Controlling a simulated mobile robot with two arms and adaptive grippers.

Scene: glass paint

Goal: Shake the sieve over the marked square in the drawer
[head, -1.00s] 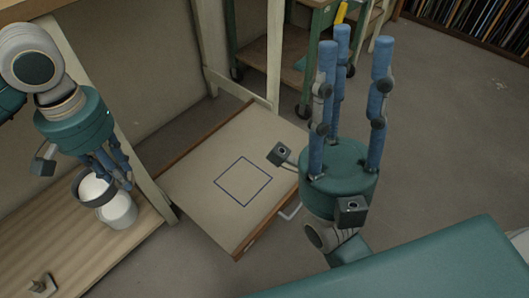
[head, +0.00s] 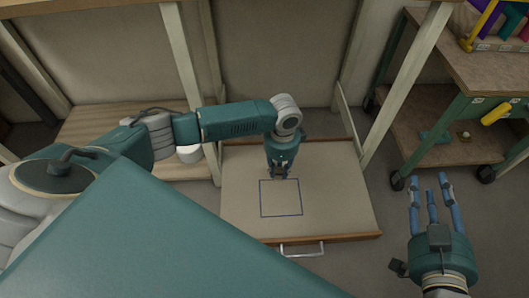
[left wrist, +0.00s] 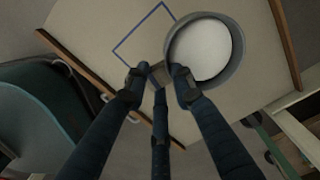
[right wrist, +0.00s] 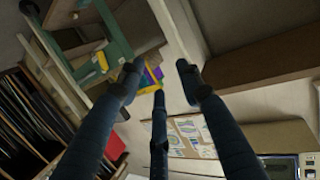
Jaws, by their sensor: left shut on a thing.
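My left gripper (head: 279,172) is over the pulled-out drawer (head: 340,195), at the far edge of the blue marked square (head: 281,212). In the left wrist view its fingers (left wrist: 158,80) are shut on the handle of the round grey sieve (left wrist: 232,74). The sieve has a white inside and appears beside the square's outline in that view. In the head view the gripper hides the sieve. No powder shows on the square. My right gripper (head: 432,190) is open and empty, right of the drawer, with its fingers apart.
A white tub (head: 189,154) stands on the wooden shelf (head: 95,128) left of the drawer. Cream posts (head: 182,60) flank the drawer. A green wheeled cart (head: 455,140) stands at right. The drawer has a metal handle (head: 302,250) in front.

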